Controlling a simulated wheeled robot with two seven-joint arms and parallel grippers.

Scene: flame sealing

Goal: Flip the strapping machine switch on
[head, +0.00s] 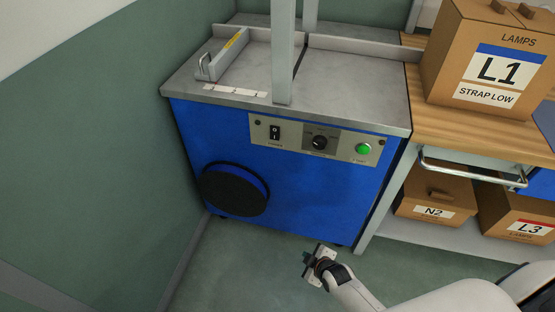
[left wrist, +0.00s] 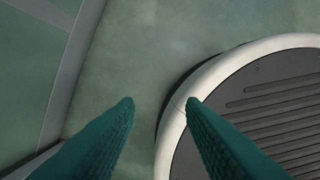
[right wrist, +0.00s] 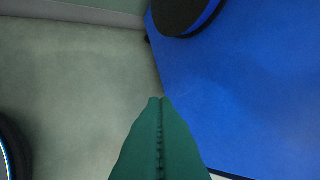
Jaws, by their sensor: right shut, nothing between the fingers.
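The blue strapping machine (head: 270,180) stands ahead with a grey top. The switch's position is too small to tell. My right gripper (head: 310,261) is low in front of the machine, well below the panel and apart from it. In the right wrist view its fingers (right wrist: 160,100) are together and empty, with the blue front beyond. My left gripper (left wrist: 160,103) is open and empty above the floor, outside the head view.
A round black disc (head: 234,189) sticks out from the machine's lower left front. A wooden bench (head: 430,130) with a large L1 carton (head: 490,55) stands at the right, with a metal handle (head: 470,170) and N2 (head: 436,196) and L3 (head: 520,215) cartons below. A green wall (head: 90,150) bounds the left.

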